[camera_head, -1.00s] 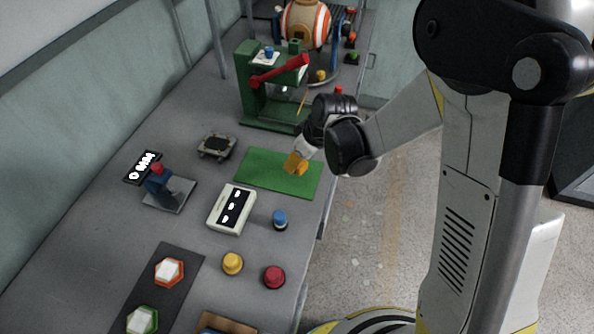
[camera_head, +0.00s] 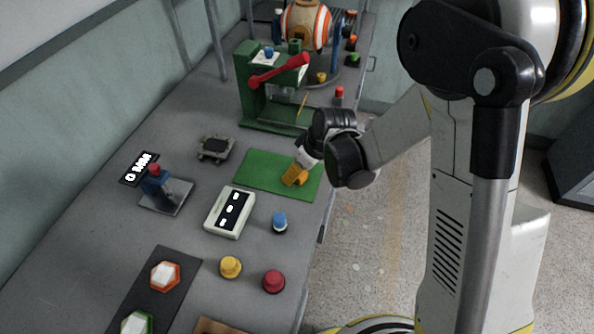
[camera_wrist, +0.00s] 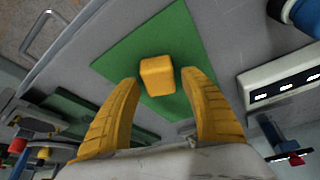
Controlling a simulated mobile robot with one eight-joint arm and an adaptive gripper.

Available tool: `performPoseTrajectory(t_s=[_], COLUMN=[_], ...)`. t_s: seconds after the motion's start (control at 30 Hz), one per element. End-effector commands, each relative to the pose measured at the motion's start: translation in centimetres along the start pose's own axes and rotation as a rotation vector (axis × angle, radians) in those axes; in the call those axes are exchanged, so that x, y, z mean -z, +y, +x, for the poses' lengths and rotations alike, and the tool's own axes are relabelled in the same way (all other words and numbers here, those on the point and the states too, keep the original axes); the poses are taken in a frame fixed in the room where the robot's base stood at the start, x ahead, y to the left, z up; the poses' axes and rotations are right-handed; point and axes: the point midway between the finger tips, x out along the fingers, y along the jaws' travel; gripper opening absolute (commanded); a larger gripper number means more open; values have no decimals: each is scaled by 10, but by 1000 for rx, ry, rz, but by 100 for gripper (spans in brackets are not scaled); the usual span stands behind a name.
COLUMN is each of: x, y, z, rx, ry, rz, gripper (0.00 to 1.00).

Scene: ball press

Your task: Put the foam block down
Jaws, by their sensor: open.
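The yellow-orange foam block (camera_wrist: 157,75) sits on the green mat (camera_wrist: 130,50) in the wrist view. My gripper (camera_wrist: 159,77) is open, with one yellow finger to each side of the block in the picture. Green mat shows between the block and both fingertips, so I see no contact. In the head view my gripper (camera_head: 295,174) is over the right part of the green mat (camera_head: 258,172). There its yellow fingers and the similar-coloured block are hard to tell apart.
A green press (camera_head: 262,95) with a red lever stands behind the mat. A white box with a black panel (camera_head: 230,212) and a blue button (camera_head: 280,221) are in front of it. A small dark plate device (camera_head: 215,148) lies to the left. The table's edge is close on the right.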

Motion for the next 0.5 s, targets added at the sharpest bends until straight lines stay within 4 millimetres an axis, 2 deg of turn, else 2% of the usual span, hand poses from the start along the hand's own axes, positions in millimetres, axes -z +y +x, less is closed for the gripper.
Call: performPoseTrajectory(t_s=[0.17, 0.5], x=[2, 2], y=[0, 0], z=[-20, -97], rx=[0, 0], ry=[0, 0], rz=[1, 1], gripper=[53, 53])
